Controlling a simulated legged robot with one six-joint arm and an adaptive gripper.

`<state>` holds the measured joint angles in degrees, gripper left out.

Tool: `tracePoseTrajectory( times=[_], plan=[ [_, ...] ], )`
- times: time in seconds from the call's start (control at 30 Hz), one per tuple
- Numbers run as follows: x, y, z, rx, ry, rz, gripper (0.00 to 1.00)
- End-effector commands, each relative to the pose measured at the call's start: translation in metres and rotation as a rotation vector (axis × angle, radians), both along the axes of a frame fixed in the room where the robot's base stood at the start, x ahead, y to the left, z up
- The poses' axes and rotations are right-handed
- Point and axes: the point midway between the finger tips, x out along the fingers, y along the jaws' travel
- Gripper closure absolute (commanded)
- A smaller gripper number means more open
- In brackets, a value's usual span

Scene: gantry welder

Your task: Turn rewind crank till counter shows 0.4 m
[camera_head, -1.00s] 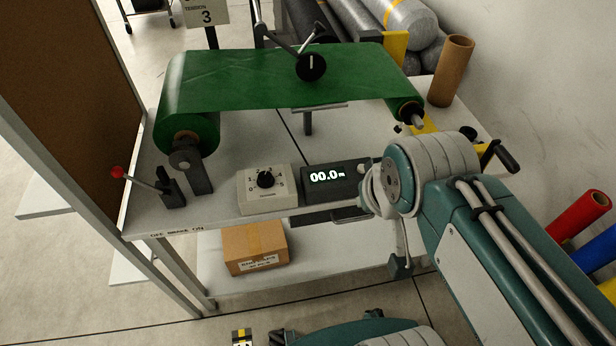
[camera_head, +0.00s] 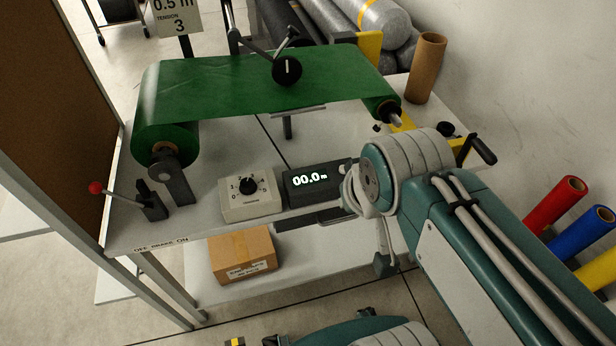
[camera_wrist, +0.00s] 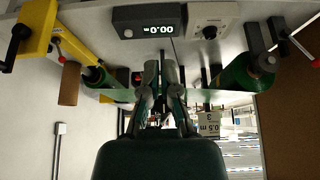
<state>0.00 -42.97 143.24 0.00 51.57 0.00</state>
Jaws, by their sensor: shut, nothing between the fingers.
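The counter (camera_head: 310,180) is a dark box on the front of the bench and reads 00.0 m. It also shows upside down in the wrist view (camera_wrist: 150,21). The rewind crank (camera_head: 482,150) has a black handle and stands at the bench's right end, partly behind my arm. The wrist view shows its black handle (camera_wrist: 15,45) by a yellow bracket at the upper left. My gripper (camera_wrist: 163,68) is shut and empty, apart from the crank. In the head view my arm hides most of the gripper.
Green film (camera_head: 265,85) spans the bench between two rolls. A tension dial box (camera_head: 248,195) and red-knobbed brake lever (camera_head: 120,193) stand to the left. A cardboard tube (camera_head: 426,68) stands behind the crank. The sign (camera_head: 178,16) reads 0.5 m, tension 3.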

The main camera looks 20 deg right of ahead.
Motion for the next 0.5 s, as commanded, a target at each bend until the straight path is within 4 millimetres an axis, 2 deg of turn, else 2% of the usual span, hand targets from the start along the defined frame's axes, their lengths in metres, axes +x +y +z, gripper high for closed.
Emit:
tracePoseTrajectory(
  times=[0.03,0.07,0.1,0.13,0.33,0.5],
  plan=[
    [0.000,0.000,0.000,0.000,0.000,0.000,0.69],
    [0.000,0.000,0.000,0.000,0.000,0.000,0.55],
    [0.000,0.000,0.000,0.000,0.000,0.000,0.38],
    [0.000,0.000,0.000,0.000,0.000,0.000,0.31],
    [0.001,-0.002,-0.004,0.031,0.029,-0.038,0.31],
    [0.009,-0.015,-0.026,0.227,0.184,-0.259,0.31]
  ],
)
